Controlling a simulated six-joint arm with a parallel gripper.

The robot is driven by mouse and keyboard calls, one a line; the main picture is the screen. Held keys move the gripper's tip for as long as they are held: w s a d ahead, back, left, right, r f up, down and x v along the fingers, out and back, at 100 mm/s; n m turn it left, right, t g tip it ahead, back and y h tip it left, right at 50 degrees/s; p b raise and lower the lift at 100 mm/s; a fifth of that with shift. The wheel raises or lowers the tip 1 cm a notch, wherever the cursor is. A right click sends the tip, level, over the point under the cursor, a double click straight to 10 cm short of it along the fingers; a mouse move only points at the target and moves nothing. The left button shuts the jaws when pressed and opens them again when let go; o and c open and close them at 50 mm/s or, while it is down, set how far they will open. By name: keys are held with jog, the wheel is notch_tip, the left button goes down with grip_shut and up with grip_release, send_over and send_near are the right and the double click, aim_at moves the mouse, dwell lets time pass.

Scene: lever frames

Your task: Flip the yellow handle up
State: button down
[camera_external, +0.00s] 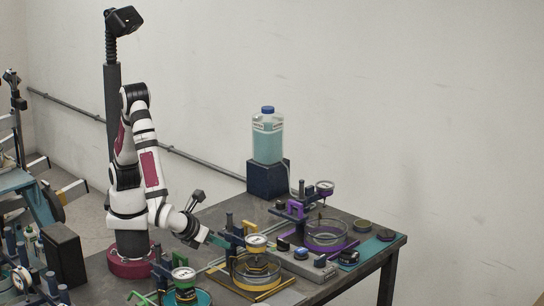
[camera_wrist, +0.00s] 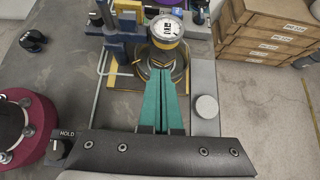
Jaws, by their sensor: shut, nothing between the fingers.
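The yellow lever frame (camera_external: 258,275) stands on the table in the external view, with a round gauge (camera_external: 257,241) above a clear round dish. A yellow bar (camera_external: 251,224), seemingly the handle, shows behind the gauge by a dark blue post. In the wrist view, yellow parts (camera_wrist: 127,6) show beside the blue post at the upper left, left of the gauge (camera_wrist: 166,28). Which of them is the handle is hard to tell there. My gripper (camera_wrist: 166,75) has its teal fingers shut and empty, pointing toward the dish below the gauge. In the external view, my gripper (camera_external: 217,241) is left of the yellow frame.
A purple frame (camera_external: 325,232) stands farther right and a green-handled frame (camera_external: 180,290) nearer the front. A blue-liquid jug (camera_external: 267,138) stands on a dark block at the back. Wooden boxes (camera_wrist: 262,35) are at the upper right of the wrist view. Air above the table is open.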

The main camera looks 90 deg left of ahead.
jog(key=shift+f, duration=0.15)
jog(key=x, duration=0.9)
jog(key=shift+w+a+f, duration=0.2)
jog(key=shift+w+a, duration=0.05)
jog(key=shift+w, duration=0.05)
jog(key=shift+w+r, duration=0.1)
jog(key=shift+r, duration=2.55)
send_near(251, 240)
jog(key=v, duration=0.3)
jog(key=shift+s+d, duration=0.15)
jog(key=shift+s, duration=0.2)
